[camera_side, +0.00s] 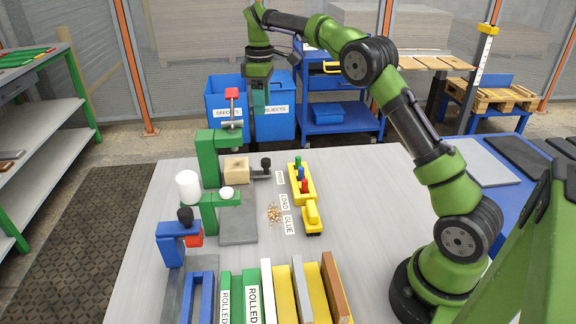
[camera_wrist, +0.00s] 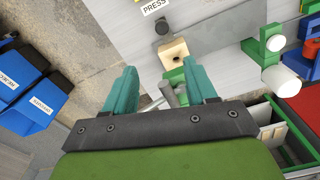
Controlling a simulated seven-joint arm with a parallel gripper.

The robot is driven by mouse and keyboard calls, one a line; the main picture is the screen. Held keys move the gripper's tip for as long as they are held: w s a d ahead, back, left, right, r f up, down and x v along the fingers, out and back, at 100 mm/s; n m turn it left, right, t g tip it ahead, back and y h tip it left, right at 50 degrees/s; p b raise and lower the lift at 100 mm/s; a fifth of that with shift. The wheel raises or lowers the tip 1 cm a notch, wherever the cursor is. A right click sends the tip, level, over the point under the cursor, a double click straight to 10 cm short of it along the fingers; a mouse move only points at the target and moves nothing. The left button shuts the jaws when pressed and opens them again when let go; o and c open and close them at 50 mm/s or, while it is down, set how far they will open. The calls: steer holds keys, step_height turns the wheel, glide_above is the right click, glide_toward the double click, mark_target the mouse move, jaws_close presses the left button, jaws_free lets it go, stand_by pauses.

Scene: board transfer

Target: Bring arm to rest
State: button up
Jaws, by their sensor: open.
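My green arm rises from the right side of the table, and my gripper (camera_side: 259,98) hangs pointing down, high above the table's far edge. In the wrist view its two teal fingers (camera_wrist: 162,88) are apart with nothing held between them. The green press (camera_side: 207,157) stands on the table, to the left of and below my gripper in the side view. A wooden block (camera_side: 236,168) with a hole sits at the press; it also shows in the wrist view (camera_wrist: 174,54), beyond my fingertips. A grey rod shows between and beyond the fingers; I cannot tell its distance.
A yellow rack (camera_side: 299,184) with coloured pegs, a white bottle (camera_side: 188,186) and several coloured trays (camera_side: 230,296) occupy the table (camera_side: 367,200). Its middle right is clear. Blue bins (camera_side: 273,120) and a blue cart (camera_side: 338,122) stand behind it.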

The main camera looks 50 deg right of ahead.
steer(key=s+a+r+m+t+y, duration=0.1)
steer(key=s+a+m+t, duration=0.2)
steer(key=s, duration=1.2)
steer(key=s+a+r+m+t+y, duration=0.1)
steer(key=s+a+m+t, duration=0.3)
steer(key=s+a+m, duration=0.3)
steer(key=s+a, duration=0.4)
steer(key=s, duration=0.3)
steer(key=shift+s+a+r, duration=0.15)
steer(key=shift+s+a, duration=0.05)
steer(key=shift+s, duration=0.15)
